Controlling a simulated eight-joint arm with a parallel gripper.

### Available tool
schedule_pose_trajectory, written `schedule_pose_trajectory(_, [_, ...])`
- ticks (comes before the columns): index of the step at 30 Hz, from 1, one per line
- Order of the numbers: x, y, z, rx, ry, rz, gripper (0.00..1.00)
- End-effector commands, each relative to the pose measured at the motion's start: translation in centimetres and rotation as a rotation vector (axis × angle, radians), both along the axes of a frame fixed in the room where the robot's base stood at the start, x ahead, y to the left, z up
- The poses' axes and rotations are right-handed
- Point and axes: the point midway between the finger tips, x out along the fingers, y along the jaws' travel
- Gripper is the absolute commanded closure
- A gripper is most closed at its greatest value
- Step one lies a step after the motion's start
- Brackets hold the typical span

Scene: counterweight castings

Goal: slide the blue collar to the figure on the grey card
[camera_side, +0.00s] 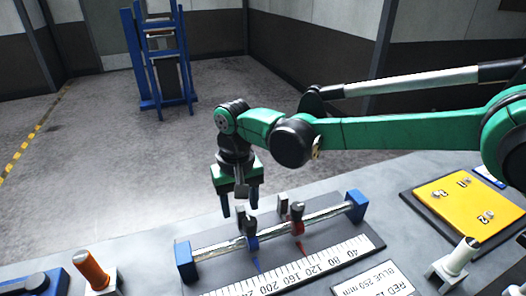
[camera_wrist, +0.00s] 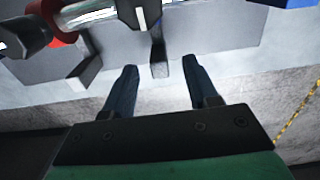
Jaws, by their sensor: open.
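The blue collar (camera_side: 251,242) sits on a silver rod (camera_side: 222,248), left of the red collar (camera_side: 298,228). My gripper (camera_side: 240,209) points down, open and empty, just behind and above the blue collar. In the wrist view my open fingers (camera_wrist: 161,84) have a dark grey post (camera_wrist: 159,68) beyond and between their tips.
Blue end blocks (camera_side: 186,262) hold the rod. A yellow plate (camera_side: 459,202) with hooks lies at the right. A white-handled peg (camera_side: 462,254) stands at front right, and an orange-handled one (camera_side: 92,268) at front left. A blue rack (camera_side: 160,65) stands on the floor behind.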

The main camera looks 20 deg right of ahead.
Motion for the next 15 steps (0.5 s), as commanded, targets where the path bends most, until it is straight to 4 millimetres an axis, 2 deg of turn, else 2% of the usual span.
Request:
schedule_pose_trajectory(3, [0.0,0.0,-1.4,0.0,-0.001,0.0,0.47])
schedule_pose_trajectory(6, [0.0,0.0,-1.8,0.001,-0.001,0.0,0.47])
schedule_pose_trajectory(13, [0.0,-0.1,-1.9,0.001,-0.001,0.0,0.47])
schedule_pose_trajectory(14, [0.0,-0.1,-1.9,0.001,-0.001,0.0,0.53])
schedule_pose_trajectory(15, [0.0,-0.1,-1.9,0.001,-0.001,0.0,0.64])
